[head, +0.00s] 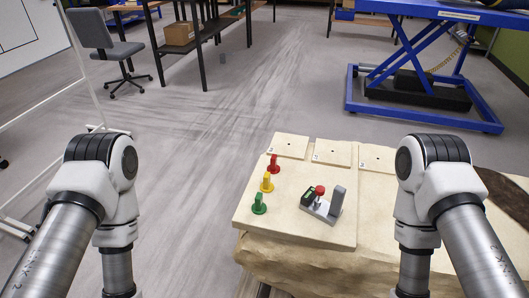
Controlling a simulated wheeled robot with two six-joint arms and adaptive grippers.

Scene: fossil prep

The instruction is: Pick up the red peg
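The red peg (273,165) stands upright on a pale board (290,228), near its far left part. A yellow peg (267,182) and a green peg (259,205) stand nearer in the same row. Both of my arms come down at the two sides of the view, and their lower ends run out of the bottom edge. Neither gripper shows, so what they hold is hidden.
A small grey fixture (323,208) with a red knob, a dark-green block and a grey upright plate stands right of the pegs. Pale plates with small holes (332,152) lie behind. The board rests on a rough stone block (300,262). A blue lift table (430,100) stands farther back.

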